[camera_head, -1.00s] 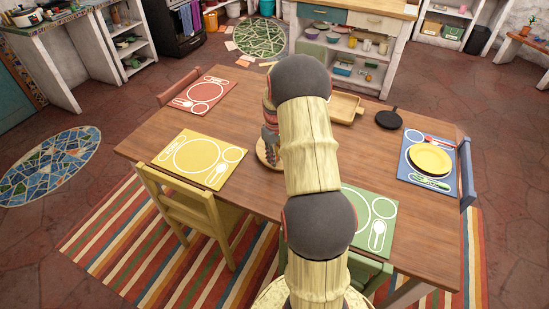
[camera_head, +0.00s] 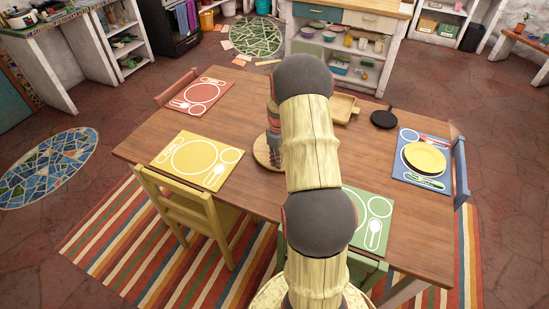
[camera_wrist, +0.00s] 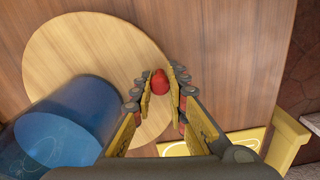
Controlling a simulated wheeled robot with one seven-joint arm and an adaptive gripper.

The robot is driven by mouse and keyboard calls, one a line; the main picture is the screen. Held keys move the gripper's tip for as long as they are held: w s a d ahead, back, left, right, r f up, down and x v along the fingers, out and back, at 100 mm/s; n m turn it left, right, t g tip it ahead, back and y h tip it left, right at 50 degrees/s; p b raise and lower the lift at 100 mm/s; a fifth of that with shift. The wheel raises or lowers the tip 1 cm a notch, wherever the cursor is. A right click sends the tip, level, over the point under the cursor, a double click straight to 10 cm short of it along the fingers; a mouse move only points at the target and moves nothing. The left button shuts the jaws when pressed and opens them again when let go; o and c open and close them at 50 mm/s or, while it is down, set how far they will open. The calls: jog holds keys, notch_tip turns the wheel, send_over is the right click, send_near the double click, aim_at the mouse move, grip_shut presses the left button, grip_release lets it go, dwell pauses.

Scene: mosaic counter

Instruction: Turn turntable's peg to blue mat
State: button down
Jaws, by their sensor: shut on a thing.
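The turntable (camera_wrist: 85,55) is a round pale wooden disc on the table, filling the upper left of the wrist view. Its left edge (camera_head: 260,153) shows in the head view; my arm hides the rest. A small red peg (camera_wrist: 159,82) stands near the disc's right side. My gripper (camera_wrist: 161,80) is shut on the peg, one finger on each side. In the head view my gripper (camera_head: 273,140) is partly hidden behind my arm. The blue mat (camera_head: 401,168) lies at the table's right end with a yellow plate (camera_head: 426,157) on it.
A blue cylindrical vessel (camera_wrist: 75,118) stands on the disc, left of my gripper. Yellow (camera_head: 170,155), red (camera_head: 222,88) and green (camera_head: 376,240) mats lie around the table. A wooden tray (camera_head: 344,108) and black trivet (camera_head: 384,119) sit at the back.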

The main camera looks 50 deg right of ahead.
jog(key=shift+s+d+n+p, duration=0.55)
jog(key=shift+s+n, duration=0.1)
jog(key=shift+n, duration=0.2)
jog(key=shift+s+d+n+p, duration=0.5)
jog(key=shift+s+n, duration=0.15)
jog(key=shift+n, duration=0.2)
jog(key=shift+s+d+n+p, duration=0.45)
jog(key=shift+s+d+n, duration=0.1)
jog(key=shift+d+n, duration=0.45)
jog(key=shift+s+d+n+p, duration=0.5)
jog(key=shift+d+n, duration=0.3)
jog(key=shift+n, duration=0.3)
jog(key=shift+s+d+n+p, duration=0.2)
jog(key=shift+d+n, duration=0.6)
jog(key=shift+n, duration=0.05)
jog(key=shift+s+d+n+p, duration=0.2)
jog(key=shift+d+n, duration=0.6)
jog(key=shift+n, duration=0.05)
jog(key=shift+d+n+p, duration=0.3)
jog(key=shift+d+n, duration=1)
jog(key=shift+w+d, duration=0.25)
jog(key=shift+d, duration=0.4)
jog(key=c, duration=1.7)
grip_release()
jog(key=shift+c, duration=0.2)
jog(key=shift+r, duration=0.1)
notch_tip(320, 180, up, 12)
